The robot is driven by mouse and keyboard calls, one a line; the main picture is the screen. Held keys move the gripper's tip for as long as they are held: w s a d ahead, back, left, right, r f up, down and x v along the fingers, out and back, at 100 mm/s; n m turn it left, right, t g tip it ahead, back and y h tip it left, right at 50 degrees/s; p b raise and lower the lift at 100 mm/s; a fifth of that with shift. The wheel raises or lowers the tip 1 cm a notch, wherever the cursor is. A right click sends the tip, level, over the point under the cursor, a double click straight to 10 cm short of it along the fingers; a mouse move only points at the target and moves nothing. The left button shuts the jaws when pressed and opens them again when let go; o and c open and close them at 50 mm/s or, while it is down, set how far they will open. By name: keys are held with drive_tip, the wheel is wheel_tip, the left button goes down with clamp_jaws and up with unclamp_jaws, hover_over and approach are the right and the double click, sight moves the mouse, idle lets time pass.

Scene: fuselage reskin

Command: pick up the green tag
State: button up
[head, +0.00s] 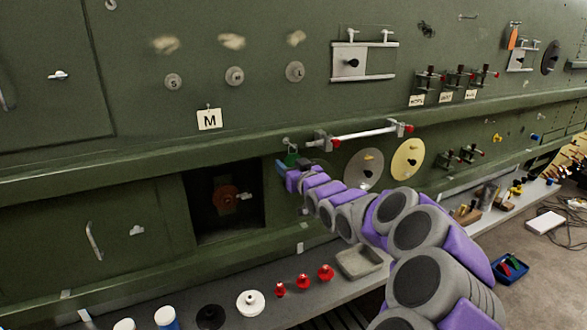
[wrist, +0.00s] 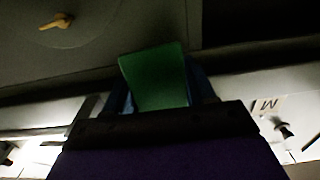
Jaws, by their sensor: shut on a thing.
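The green tag (wrist: 155,78) shows large in the wrist view, between the two blue fingers of my gripper (wrist: 162,90). My gripper is shut on it. In the head view the green tag (head: 291,158) is a small green patch by the panel, just below a small hook-like fitting (head: 287,143). My gripper (head: 283,167) is at the far end of my purple and grey arm and partly covers the tag. I cannot tell whether the tag still hangs on the fitting.
A white bar (head: 360,134) with red ends sticks out just right of my gripper. A dark open bay (head: 205,195) lies to its left. A ledge below carries red knobs (head: 303,281), a white flanged part (head: 251,302) and a grey tray (head: 359,262). A blue bin (head: 511,268) stands on the floor.

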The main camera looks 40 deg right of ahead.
drive_tip(key=shift+r, duration=0.1)
drive_tip(key=shift+d+r, duration=0.3)
drive_tip(key=shift+r, duration=0.2)
drive_tip(key=v, duration=1.8)
drive_tip(key=shift+a, duration=0.2)
